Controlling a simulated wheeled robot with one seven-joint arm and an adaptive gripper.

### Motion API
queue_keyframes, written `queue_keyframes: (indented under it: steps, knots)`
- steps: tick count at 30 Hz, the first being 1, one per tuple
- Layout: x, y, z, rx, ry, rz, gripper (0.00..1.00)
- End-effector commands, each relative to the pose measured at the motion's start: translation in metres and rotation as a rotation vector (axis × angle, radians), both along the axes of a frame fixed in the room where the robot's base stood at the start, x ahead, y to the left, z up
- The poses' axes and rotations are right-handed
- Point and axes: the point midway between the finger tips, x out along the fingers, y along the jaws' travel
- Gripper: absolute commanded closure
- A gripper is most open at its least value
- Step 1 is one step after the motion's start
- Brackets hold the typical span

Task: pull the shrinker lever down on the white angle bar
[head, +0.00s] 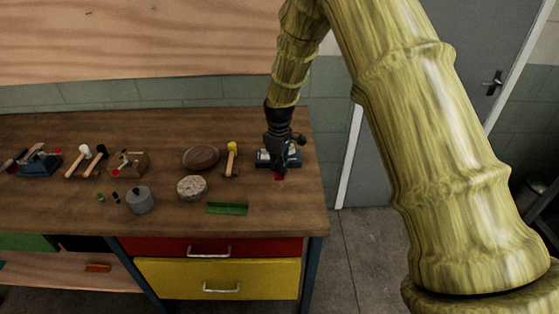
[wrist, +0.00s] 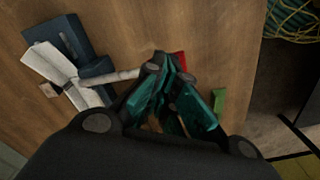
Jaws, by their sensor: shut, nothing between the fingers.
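A blue-based tool that looks like the shrinker (head: 264,159) stands at the right end of the bench, partly hidden behind my gripper (head: 280,169). In the wrist view, its dark blue base (wrist: 97,69) carries a long white piece (wrist: 45,65), which may be the white angle bar. A pale, round lever (wrist: 118,77) reaches from the tool to the side of my gripper (wrist: 172,74). My gripper is shut with nothing between its teal fingers. The lever's far end meets or passes behind the near finger; I cannot tell whether they touch.
A red piece (wrist: 181,61) lies beside my fingers. A green strip (head: 228,209) lies near the bench's front edge. A yellow-headed mallet (head: 231,160), a brown round block (head: 201,157) and a grey pot (head: 139,200) are to the left. A second blue tool (head: 40,165) is far left.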

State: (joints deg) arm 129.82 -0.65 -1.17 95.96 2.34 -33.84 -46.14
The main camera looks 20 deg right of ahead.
Motion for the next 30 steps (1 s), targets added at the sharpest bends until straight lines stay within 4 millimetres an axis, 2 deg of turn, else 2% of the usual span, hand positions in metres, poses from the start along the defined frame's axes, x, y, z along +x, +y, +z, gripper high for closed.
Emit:
queue_keyframes:
  steps: [30]
  knots:
    - [0.0, 0.0, 0.063, 0.0, 0.0, 0.0, 1.0]
